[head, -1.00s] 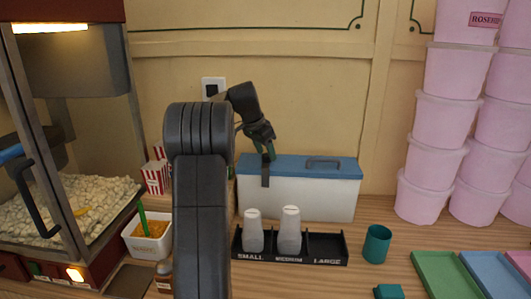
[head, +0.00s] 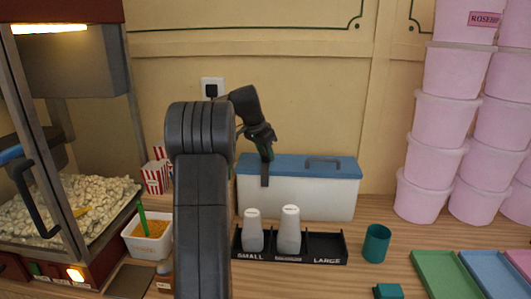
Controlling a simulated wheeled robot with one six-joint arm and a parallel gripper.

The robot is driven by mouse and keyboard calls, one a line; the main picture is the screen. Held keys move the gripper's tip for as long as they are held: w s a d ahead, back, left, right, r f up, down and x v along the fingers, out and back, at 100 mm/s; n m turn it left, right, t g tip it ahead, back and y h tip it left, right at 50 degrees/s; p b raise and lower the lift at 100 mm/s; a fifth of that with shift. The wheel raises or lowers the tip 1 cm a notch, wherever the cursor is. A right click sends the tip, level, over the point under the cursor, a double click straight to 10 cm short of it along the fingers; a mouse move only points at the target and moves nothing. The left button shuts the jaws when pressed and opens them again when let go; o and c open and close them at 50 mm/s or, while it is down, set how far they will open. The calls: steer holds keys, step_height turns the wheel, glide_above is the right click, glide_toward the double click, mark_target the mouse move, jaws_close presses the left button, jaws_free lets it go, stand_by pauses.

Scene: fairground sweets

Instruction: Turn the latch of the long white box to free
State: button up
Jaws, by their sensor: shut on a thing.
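The long white box (head: 315,198) stands against the back wall with a blue lid (head: 295,165) closed on it and a dark handle (head: 323,160) on top. A dark latch (head: 264,177) hangs over the lid's front edge near the left end and down the white front. My gripper (head: 268,155) is at the top of the latch, pointing down, and is shut on it. The fingertips are small here, so the exact grip on the latch is hard to make out.
A black rack (head: 290,248) marked small, medium and large holds two white bottles in front of the box. A green cup (head: 376,243) stands right of it. Pink tubs (head: 430,160) are stacked at right. A popcorn cabinet (head: 60,150) stands at left.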

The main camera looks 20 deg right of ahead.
steer(key=n+p, duration=0.1)
steer(key=n, duration=0.1)
steer(key=n+t+y+p, duration=0.1)
steer(key=n, duration=0.1)
steer(key=shift+s+d+r+n+t, duration=0.1)
steer(key=shift+r+n+t, duration=0.1)
steer(key=shift+n+t, duration=0.1)
steer(key=n+t+y+p, duration=0.1)
steer(key=n+p, duration=0.1)
steer(key=n, duration=0.2)
steer(key=shift+d+p, duration=0.1)
steer(key=shift+p, duration=0.2)
steer(key=n+y+p, duration=0.1)
steer(key=n, duration=0.3)
steer(key=shift+d+y+p, duration=0.1)
steer(key=shift+y+p, duration=0.3)
steer(key=n+y, duration=0.1)
steer(key=n, duration=0.1)
steer(key=n+p, duration=0.1)
steer(key=n, duration=0.1)
steer(key=shift+f+n+y, duration=0.1)
steer(key=shift+n+y, duration=0.3)
steer(key=o, duration=1)
steer(key=b+v, duration=0.1)
steer(key=v, duration=1.2)
steer(key=shift+d+r+b, duration=0.2)
steer(key=shift+r+b, duration=0.1)
steer(key=shift+r, duration=0.05)
